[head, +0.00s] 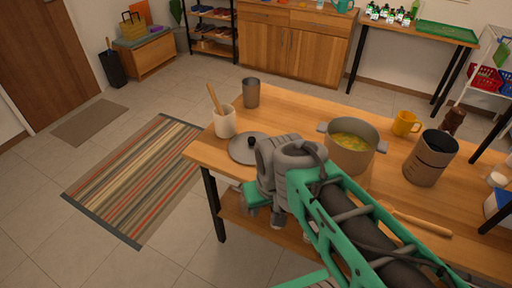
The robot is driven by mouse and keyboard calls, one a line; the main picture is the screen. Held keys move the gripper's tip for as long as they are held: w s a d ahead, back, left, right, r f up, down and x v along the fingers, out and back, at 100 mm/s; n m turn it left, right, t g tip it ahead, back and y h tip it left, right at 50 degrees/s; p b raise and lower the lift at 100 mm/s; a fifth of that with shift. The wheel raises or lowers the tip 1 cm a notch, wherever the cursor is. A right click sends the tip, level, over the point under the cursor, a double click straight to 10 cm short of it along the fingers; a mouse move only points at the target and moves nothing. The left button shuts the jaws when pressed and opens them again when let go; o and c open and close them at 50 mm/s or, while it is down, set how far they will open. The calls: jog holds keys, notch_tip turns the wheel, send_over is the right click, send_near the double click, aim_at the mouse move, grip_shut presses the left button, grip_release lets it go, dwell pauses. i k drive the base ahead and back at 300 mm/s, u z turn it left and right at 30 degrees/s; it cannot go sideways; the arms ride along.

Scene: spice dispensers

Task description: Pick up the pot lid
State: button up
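The pot lid (239,153) lies on the wooden table near its left end. It is a grey disc with a dark knob, and my arm's wrist hides its right side. The pot (351,160) stands open to the right of my wrist, with yellowish soup in it. My gripper (260,197) shows as a green and grey part below the wrist, at the table's front edge, to the lower right of the lid. Its fingers are not clear, so I cannot tell whether it is open. I cannot see it touching the lid.
A white crock (224,122) with a wooden utensil and a grey canister (251,93) stand behind the lid. A yellow mug (405,123), a dark cylindrical container (429,158) and a rolling pin (421,222) are to the right. Open floor lies left of the table.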

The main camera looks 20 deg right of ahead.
aim_at(242, 146)
jog(key=u, duration=0.1)
jog(key=i, duration=0.65)
jog(key=u, duration=1.7)
